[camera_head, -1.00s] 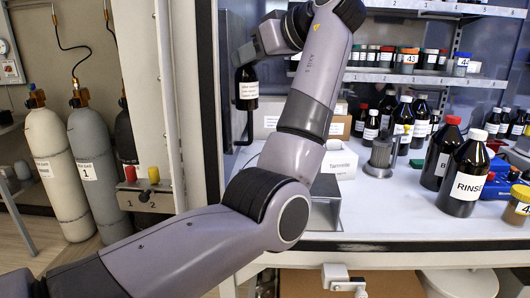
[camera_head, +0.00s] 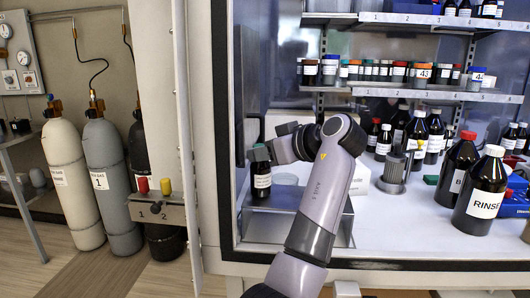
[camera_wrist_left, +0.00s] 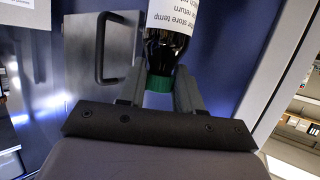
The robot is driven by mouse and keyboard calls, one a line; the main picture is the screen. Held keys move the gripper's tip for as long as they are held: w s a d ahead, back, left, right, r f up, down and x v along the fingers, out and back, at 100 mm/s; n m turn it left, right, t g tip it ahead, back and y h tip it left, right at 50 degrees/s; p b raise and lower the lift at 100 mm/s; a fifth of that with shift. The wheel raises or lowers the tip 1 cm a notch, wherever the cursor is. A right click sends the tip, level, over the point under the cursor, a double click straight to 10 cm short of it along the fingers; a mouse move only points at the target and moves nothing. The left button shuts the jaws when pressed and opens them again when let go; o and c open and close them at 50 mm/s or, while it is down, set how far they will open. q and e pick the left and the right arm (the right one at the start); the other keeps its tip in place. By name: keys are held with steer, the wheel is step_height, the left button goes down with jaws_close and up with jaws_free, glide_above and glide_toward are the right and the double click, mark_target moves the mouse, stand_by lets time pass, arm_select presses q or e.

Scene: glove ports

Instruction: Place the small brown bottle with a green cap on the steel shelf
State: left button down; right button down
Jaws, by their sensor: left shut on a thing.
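The small brown bottle (camera_head: 262,182) with a white label hangs upright in my left gripper (camera_head: 258,154) in the head view. The gripper is shut on its top. In the left wrist view the green cap (camera_wrist_left: 159,83) sits between the two fingers, with the dark bottle body (camera_wrist_left: 166,45) beyond it. A low steel shelf (camera_head: 268,229) stands at the front left of the white work surface, under the bottle. I cannot tell whether the bottle's base touches it. My forearm hides part of the shelf. My right gripper is not in view.
Bottles, including RINSE (camera_head: 481,192), stand on the right of the work surface. A grey cylindrical holder (camera_head: 394,174) stands right of my arm. Wall racks (camera_head: 436,95) hold several small bottles. The cabinet's left frame post (camera_head: 224,120) is close to the gripper.

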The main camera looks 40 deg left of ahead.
arm_select(q)
steer(key=shift+f, duration=0.1)
steer(key=shift+f, duration=0.15)
steer(key=c, duration=0.8)
jaws_free()
steer(key=shift+o, duration=0.2)
steer(key=shift+r, duration=0.2)
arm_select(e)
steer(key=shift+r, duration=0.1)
